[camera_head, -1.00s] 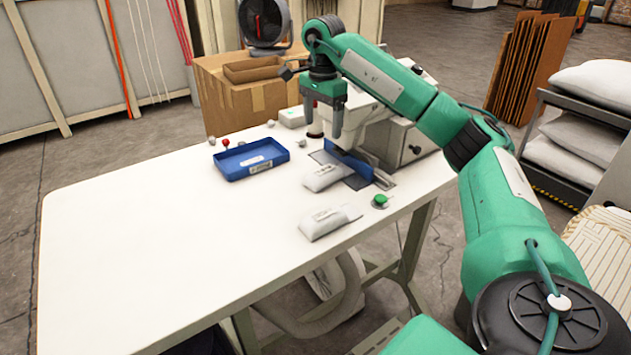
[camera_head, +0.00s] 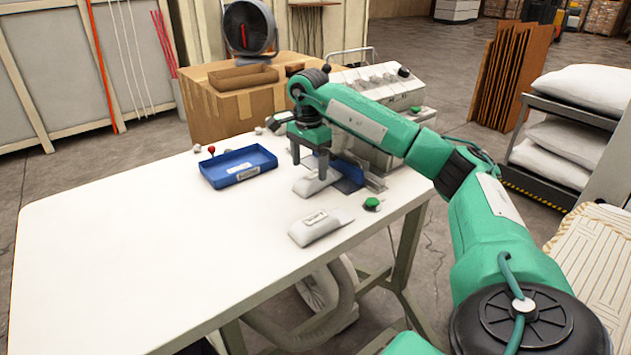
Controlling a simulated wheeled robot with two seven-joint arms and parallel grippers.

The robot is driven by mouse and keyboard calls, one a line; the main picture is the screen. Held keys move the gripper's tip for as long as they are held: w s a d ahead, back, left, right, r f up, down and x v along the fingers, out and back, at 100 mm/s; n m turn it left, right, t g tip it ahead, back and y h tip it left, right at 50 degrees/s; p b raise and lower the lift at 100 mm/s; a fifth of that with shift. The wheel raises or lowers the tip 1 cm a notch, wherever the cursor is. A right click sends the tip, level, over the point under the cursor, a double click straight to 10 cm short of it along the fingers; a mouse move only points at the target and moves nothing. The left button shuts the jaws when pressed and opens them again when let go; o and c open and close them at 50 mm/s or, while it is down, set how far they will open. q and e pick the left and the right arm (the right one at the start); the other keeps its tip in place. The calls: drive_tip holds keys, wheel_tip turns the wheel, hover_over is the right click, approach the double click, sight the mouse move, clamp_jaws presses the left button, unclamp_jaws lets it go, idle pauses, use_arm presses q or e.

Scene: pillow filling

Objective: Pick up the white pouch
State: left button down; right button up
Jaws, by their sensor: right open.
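Two white pouches lie on the white table near its right edge. The nearer white pouch (camera_head: 318,228) lies flat and shows fully. The farther white pouch (camera_head: 306,188) lies beside the blue plate of the machine. My right gripper (camera_head: 309,167) is open, with its two dark fingers pointing down just over the farther pouch. One finger overlaps that pouch in the picture; I cannot tell whether it touches. My left gripper is not in view.
A blue tray (camera_head: 238,168) sits left of my right gripper. A white machine (camera_head: 380,92) stands behind my right arm. A green button (camera_head: 372,204) is at the table's right edge. The table's (camera_head: 150,240) left and front are clear.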

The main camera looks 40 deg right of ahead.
sight(309, 176)
drive_tip(key=f, duration=0.5)
drive_tip(key=shift+w+d+f, duration=0.1)
drive_tip(key=shift+w+d, duration=0.05)
drive_tip(key=shift+d, duration=0.05)
drive_tip(key=c, duration=1.1)
